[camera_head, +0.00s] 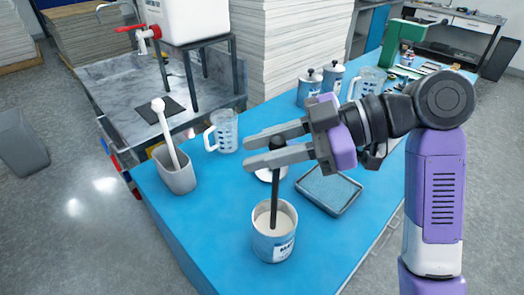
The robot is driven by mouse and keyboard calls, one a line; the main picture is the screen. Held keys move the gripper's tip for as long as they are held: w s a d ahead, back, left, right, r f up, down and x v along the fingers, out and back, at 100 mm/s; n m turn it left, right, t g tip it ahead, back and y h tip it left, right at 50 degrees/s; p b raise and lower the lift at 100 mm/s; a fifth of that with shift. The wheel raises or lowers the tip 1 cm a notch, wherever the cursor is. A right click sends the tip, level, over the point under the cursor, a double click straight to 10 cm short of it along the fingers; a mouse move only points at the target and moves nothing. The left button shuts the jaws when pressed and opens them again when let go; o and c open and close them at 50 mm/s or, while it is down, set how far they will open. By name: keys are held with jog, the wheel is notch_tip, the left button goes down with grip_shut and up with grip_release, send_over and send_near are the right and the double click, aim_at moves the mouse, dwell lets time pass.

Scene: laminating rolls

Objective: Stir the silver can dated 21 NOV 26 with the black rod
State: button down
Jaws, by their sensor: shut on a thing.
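A silver can (268,246) with a blue band and a label stands open on the blue table, holding white liquid. The date on its label is too small to read. The black rod (275,194) stands nearly upright with its lower end inside the can, in the white liquid. My gripper (259,150) is above the can, shut on the rod near its knobbed top. The rod's tip is hidden in the liquid.
A grey tray (345,208) lies right of the can. A grey holder (177,180) with a white-handled tool stands at left, near a clear measuring jug (226,143). A pale round thing behind the rod is partly hidden. Lidded cans (309,88) stand farther back. The table's front is clear.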

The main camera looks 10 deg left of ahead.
notch_tip(320, 180, up, 9)
jog(key=p, duration=0.5)
jog(key=shift+p, duration=0.35)
jog(key=shift+r, duration=0.1)
dwell(0.5)
notch_tip(320, 180, up, 4)
jog(key=p, duration=0.2)
jog(key=shift+p, duration=0.35)
jog(key=shift+s, duration=0.1)
dwell(0.7)
